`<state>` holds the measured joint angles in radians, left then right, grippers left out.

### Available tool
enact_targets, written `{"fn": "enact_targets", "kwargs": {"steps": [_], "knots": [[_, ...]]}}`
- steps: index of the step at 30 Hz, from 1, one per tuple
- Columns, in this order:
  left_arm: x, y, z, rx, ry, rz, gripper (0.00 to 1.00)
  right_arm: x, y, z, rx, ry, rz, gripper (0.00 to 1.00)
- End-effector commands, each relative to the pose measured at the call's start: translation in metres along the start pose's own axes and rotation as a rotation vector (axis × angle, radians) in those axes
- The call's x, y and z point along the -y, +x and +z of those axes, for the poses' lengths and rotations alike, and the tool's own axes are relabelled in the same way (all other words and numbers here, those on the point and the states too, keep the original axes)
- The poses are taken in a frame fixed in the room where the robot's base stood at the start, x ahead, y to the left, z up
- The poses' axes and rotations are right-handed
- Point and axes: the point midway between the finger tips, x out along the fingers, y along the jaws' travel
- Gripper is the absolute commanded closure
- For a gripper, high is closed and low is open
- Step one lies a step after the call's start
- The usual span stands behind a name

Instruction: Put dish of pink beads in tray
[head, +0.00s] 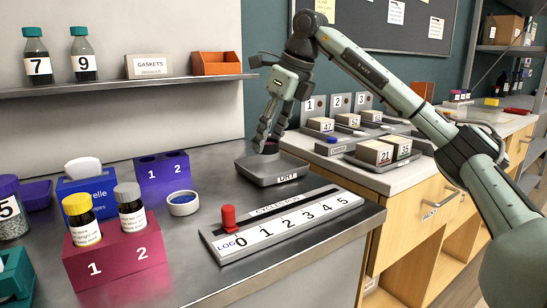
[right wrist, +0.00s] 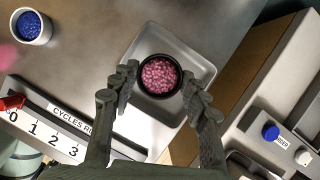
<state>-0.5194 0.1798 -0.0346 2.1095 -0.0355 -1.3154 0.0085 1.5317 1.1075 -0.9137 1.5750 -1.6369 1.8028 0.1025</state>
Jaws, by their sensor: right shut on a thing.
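The dish of pink beads (right wrist: 160,76) is a round black dish, seen from above in the right wrist view. My right gripper (right wrist: 160,88) is shut on it, with one finger on each side. In the head view my right gripper (head: 268,138) points down over the grey tray (head: 285,181), labelled DRY. The tray (right wrist: 188,42) surrounds the dish in the right wrist view. The dish is upright and within the tray's outline; whether it touches the tray floor I cannot tell. My left gripper is not in view.
A white dish of blue beads (head: 183,203) stands left of the tray. A CYCLES RUN counter strip (head: 290,222) with a red peg (head: 228,217) lies in front. A crimson bottle rack (head: 116,258) is at front left. The bench edge is just right of the tray.

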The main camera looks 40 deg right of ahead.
Motion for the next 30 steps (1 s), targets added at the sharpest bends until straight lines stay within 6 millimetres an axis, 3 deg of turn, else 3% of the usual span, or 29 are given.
{"fn": "enact_targets", "kwargs": {"steps": [7, 15, 26, 27, 30], "knots": [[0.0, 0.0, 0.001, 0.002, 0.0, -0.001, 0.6, 0.011, 0.011, -0.01, -0.002, -0.001, 0.0, 0.73], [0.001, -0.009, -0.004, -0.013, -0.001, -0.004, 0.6, 0.01, 0.042, -0.023, -0.001, -0.002, 0.001, 0.73], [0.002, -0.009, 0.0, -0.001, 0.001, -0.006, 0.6, 0.01, 0.046, -0.024, 0.0, -0.001, 0.001, 0.73], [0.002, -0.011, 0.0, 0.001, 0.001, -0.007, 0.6, 0.01, 0.045, -0.023, 0.0, -0.001, 0.0, 0.5], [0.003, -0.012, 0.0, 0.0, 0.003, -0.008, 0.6, 0.01, 0.045, -0.023, 0.0, -0.001, 0.0, 0.37]]}}
